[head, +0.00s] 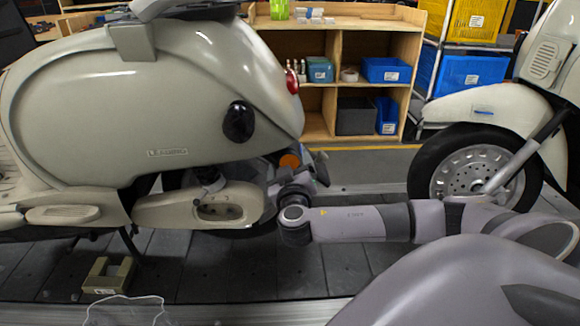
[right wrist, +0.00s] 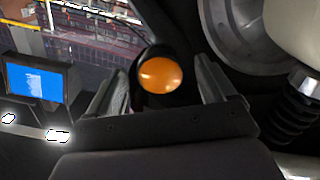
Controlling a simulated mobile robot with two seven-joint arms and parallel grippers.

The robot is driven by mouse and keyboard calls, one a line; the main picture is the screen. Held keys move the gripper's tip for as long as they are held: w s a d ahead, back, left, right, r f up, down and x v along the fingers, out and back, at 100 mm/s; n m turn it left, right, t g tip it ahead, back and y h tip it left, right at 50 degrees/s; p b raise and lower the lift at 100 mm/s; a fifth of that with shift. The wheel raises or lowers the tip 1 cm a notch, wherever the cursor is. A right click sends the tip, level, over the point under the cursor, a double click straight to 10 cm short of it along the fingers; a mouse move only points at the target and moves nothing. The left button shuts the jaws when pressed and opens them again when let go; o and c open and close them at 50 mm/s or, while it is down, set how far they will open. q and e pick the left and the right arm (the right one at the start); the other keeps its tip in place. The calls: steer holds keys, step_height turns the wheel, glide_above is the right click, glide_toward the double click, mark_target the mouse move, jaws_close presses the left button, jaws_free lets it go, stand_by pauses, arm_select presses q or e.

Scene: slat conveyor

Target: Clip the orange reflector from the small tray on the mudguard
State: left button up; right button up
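The orange reflector (head: 289,160) is a round disc low at the rear of the cream scooter, by its rear wheel. In the right wrist view the reflector (right wrist: 160,75) sits against a dark rounded backing, between my fingers. The dark part behind it seems to be the mudguard; its outline is hard to make out. My right gripper (head: 307,168) is at the reflector, partly hidden by my wrist. In the right wrist view its fingers (right wrist: 163,85) stand apart, with a dark gap at the right finger. A clear small tray (head: 125,311) shows at the bottom left, seemingly empty. My left gripper is not seen.
The scooter body (head: 170,95) overhangs my right gripper from the left. A beige notched block (head: 108,275) stands on the dark slats. A second scooter's wheel (head: 475,170) is at the right. Wooden shelves (head: 345,22) with blue bins stand behind. The slats below my arm are clear.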

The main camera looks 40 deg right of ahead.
steer(key=shift+s, duration=0.1)
steer(key=v, duration=0.7)
steer(key=s+a+f+n+g+y, duration=0.25)
steer(key=s+a+f+y, duration=0.3)
steer(key=a+f, duration=0.45)
steer(key=s+a+f+n+g+y, duration=0.2)
steer(key=s+a+f+n+y, duration=0.25)
steer(key=a+f+y, duration=0.4)
steer(key=s+a+f+m, duration=0.2)
steer(key=s+f, duration=0.1)
steer(key=s, duration=0.3)
step_height(320, 180, up, 11)
steer(key=d+t+p, duration=0.1)
steer(key=p, duration=1.3)
steer(key=shift+s, duration=0.3)
